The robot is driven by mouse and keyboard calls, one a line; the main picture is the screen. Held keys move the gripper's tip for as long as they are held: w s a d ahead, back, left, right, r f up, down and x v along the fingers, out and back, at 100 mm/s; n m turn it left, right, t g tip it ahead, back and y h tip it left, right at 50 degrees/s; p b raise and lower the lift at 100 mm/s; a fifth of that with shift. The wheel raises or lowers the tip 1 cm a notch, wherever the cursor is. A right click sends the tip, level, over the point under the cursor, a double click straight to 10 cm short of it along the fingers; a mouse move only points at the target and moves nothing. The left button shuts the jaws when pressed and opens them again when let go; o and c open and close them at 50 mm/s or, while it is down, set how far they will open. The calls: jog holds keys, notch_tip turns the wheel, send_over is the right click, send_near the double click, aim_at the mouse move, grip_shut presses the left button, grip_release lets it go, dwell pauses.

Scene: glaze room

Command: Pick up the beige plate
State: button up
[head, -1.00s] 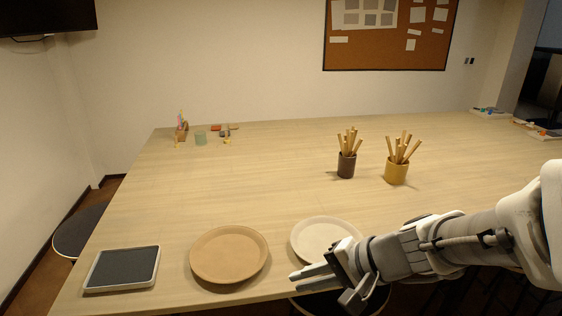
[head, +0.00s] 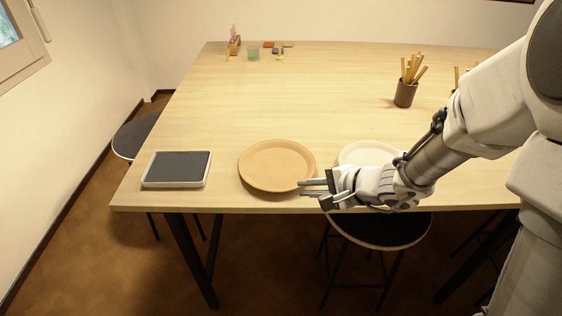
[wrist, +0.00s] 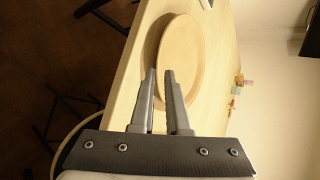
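The beige plate (head: 277,163) lies flat near the front edge of the table, left of a paler cream plate (head: 362,153). My gripper (head: 304,188) is at the beige plate's right front rim, its fingers pointing left. In the wrist view the two fingertips (wrist: 160,72) are a small gap apart and overlap the near part of the beige plate (wrist: 182,55). The gripper looks open. I cannot tell whether a finger touches the rim. My gripper and forearm hide part of the cream plate.
A dark-topped tablet-like tile (head: 177,168) lies to the left. A dark cup of wooden tools (head: 405,92) stands behind on the right. Small items and a green cup (head: 253,54) are at the back left. A stool (head: 380,232) is below the front edge. The table's middle is clear.

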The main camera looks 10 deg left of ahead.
aim_at(288, 189)
jog(key=shift+x, duration=2.8)
jog(key=shift+s+a, duration=0.1)
jog(key=shift+s, duration=0.05)
grip_shut()
jog(key=shift+r, duration=0.15)
